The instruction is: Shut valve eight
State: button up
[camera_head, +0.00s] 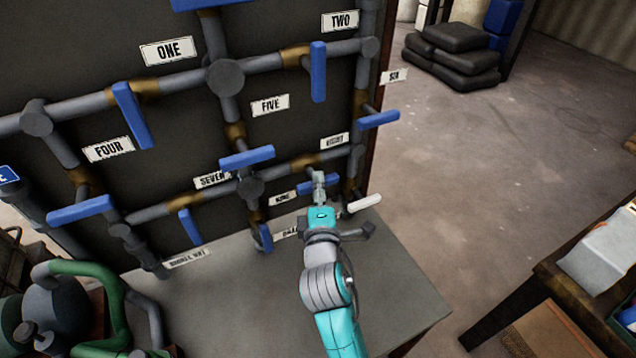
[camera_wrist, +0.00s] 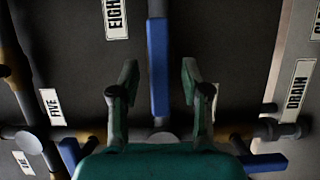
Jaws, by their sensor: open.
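The blue handle of valve eight (camera_wrist: 158,65) shows in the wrist view beside the EIGHT label (camera_wrist: 116,18). It points straight towards a round pipe joint (camera_wrist: 164,140) and appears in line with its pipe, which it mostly covers. My gripper (camera_wrist: 159,78) is open, with one finger on each side of the handle and a visible gap on both sides. In the head view my gripper (camera_head: 319,180) is just below the EIGHT label (camera_head: 335,141), in front of the pipe panel.
Blue handles of valves seven (camera_head: 190,227) and five (camera_head: 247,158) and the right-hand one by SIX (camera_head: 378,120) are nearby. A grey tabletop (camera_head: 270,310) lies below.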

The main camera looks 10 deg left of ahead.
jog(key=shift+x, duration=0.95)
grip_shut()
